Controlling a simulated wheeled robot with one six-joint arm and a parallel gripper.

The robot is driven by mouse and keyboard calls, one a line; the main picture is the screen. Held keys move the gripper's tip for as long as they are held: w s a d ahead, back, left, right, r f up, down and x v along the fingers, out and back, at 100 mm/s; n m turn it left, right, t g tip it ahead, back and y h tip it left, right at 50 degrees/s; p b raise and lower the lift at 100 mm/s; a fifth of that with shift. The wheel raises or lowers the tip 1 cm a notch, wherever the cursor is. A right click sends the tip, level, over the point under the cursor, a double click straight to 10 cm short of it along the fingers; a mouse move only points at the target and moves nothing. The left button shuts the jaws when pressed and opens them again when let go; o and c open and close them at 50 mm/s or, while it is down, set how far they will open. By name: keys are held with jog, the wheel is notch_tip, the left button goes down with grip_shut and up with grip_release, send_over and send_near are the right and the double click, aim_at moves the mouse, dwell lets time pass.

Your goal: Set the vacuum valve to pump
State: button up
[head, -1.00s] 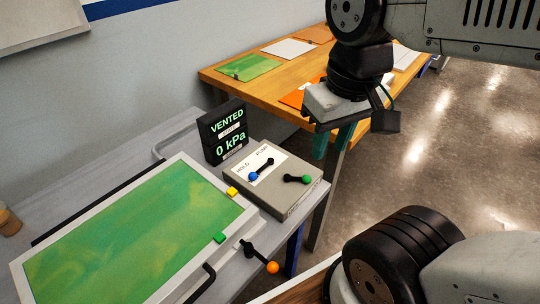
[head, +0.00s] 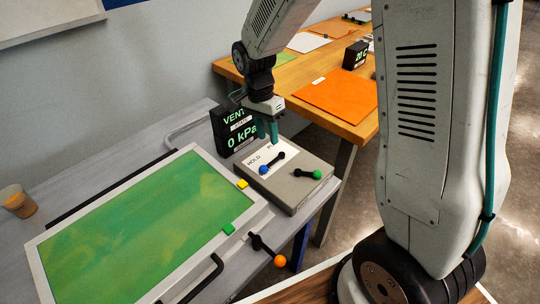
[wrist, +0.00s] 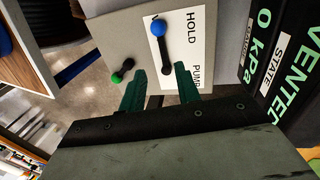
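The vacuum valve is a black lever with a blue ball (head: 264,170) on a grey box (head: 296,202). My gripper (head: 268,139) points down above the box's back edge, apart from the blue ball. In the wrist view its green fingers (wrist: 160,80) are open and empty, with the lever's black end between them in the picture. The display (head: 232,139) is partly hidden by my gripper; VENT and 0 kPa show.
A green-knobbed lever (head: 317,174) sits on the same box. The framed green panel (head: 245,212) lies to the left, with an orange-knobbed lever (head: 280,261) at its front right. A wooden table (head: 361,128) with sheets stands behind. A cup (head: 17,201) stands far left.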

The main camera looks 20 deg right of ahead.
aim_at(271, 162)
jog(key=f, duration=0.5)
jog(key=s+f, duration=0.1)
jog(key=f, duration=0.2)
jog(key=shift+d+f, duration=0.15)
jog(key=shift+d, duration=0.05)
grip_shut()
